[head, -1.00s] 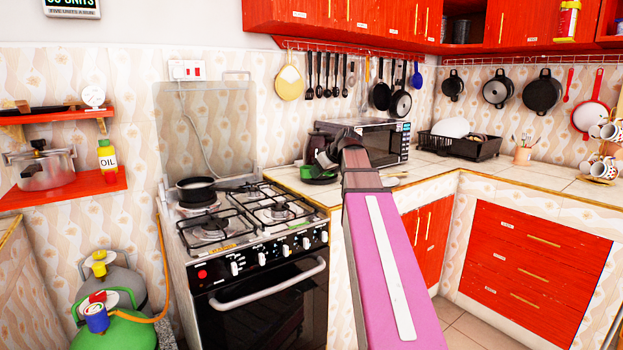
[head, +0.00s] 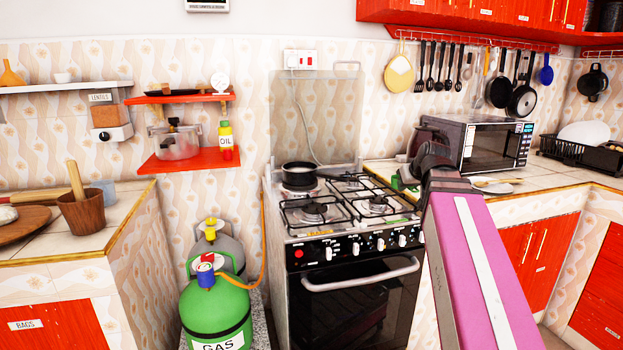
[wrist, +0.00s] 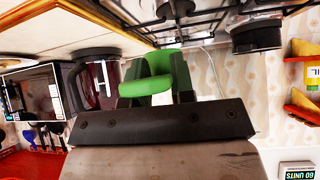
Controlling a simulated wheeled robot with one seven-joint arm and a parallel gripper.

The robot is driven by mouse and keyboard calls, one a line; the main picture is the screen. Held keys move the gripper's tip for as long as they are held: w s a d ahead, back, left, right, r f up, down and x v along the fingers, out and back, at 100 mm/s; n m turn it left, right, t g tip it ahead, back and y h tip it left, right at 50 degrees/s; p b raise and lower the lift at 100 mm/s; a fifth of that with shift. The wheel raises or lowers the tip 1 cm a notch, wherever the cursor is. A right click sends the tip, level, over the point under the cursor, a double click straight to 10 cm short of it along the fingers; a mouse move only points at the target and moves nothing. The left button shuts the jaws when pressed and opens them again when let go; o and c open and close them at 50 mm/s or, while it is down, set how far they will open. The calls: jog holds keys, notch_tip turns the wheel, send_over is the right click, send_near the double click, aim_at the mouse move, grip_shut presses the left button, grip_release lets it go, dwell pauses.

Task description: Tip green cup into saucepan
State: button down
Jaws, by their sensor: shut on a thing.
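My gripper (wrist: 157,90) is shut on the green cup (wrist: 158,66) in the wrist view, which is upside down. The cup lies between the two dark fingers. In the head view my gripper (head: 412,176) is over the counter edge right of the stove, and only a sliver of the green cup (head: 396,184) shows beside it. My wrist and arm hide the rest. The dark saucepan (head: 299,173) stands on the back left burner, apart from the cup and to its left. It also shows in the wrist view (wrist: 257,38).
The stove (head: 350,207) has black grates. A dark jug (wrist: 96,80) and a microwave (head: 484,145) stand on the counter. Utensils and pans hang above. Gas cylinders (head: 215,305) stand left of the stove. The air above the front burners is clear.

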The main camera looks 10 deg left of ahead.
jog(key=w+a+r, duration=0.2)
jog(key=w+a, duration=0.4)
jog(key=a, duration=0.5)
jog(key=w+a+r, duration=0.3)
jog(key=w+a, duration=0.3)
jog(key=a, duration=0.6)
jog(key=w+a+r, duration=0.3)
jog(key=w+a, duration=0.3)
jog(key=a, duration=0.6)
jog(key=shift+w, duration=0.25)
dwell(1.0)
dwell(0.3)
